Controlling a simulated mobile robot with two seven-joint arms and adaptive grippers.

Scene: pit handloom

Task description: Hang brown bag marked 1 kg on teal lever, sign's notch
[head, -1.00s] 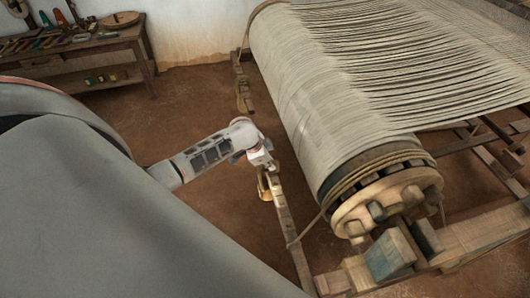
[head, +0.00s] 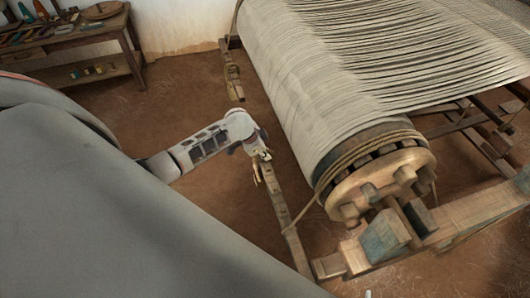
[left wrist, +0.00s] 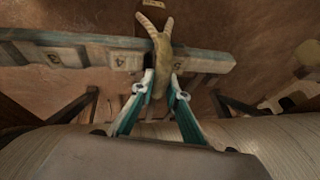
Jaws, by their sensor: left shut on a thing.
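My left gripper (head: 259,152) is at the upper end of a long wooden lever (head: 284,216) beside the loom. In the left wrist view, its two teal fingers (left wrist: 157,92) are closed on a tan-brown bag (left wrist: 161,55) with two ear-like ends. The lever (left wrist: 205,61) crosses behind the bag, greyish teal along its edge, with small marked plates. A little of the bag (head: 256,168) shows by the lever in the head view. I cannot tell whether bag and lever touch. The 1 kg mark and the sign cannot be made out. My right gripper is not in view.
The loom's warp beam (head: 320,100), with wound threads and a pegged wooden end wheel (head: 375,190), stands right of the lever. A tool table (head: 75,45) is at the upper left. Bare earth floor lies between them.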

